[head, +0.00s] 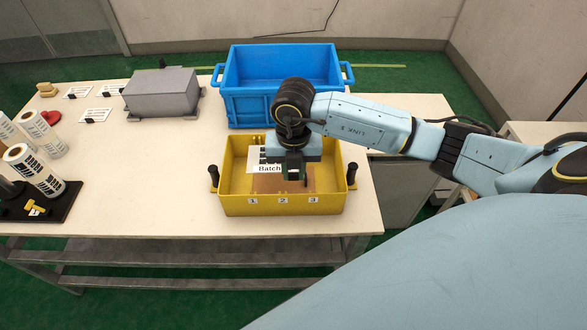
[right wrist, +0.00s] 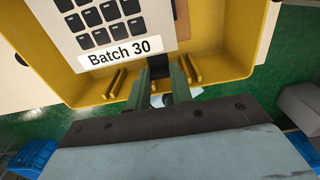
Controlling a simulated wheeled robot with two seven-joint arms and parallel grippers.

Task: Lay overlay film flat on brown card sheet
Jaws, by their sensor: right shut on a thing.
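The overlay film (head: 256,157) is a white sheet with dark printed keys and a "Batch 30" label. It also shows in the right wrist view (right wrist: 118,38). The brown card sheet (head: 300,184) lies in the yellow tray, partly covered by the film and my gripper; a strip of it shows in the right wrist view (right wrist: 158,14). My right gripper (head: 291,180) points down inside the tray, shut on the film near its labelled edge. I cannot tell whether the film touches the card. My left gripper is out of view.
The yellow tray (head: 229,206) has walls, dark side handles and labels 1, 2 and 3 in front. A blue crate (head: 247,108) stands behind it. A grey box (head: 161,93) and a dark stand with labelled rolls (head: 42,172) are to the left. The table (head: 150,165) is clear between.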

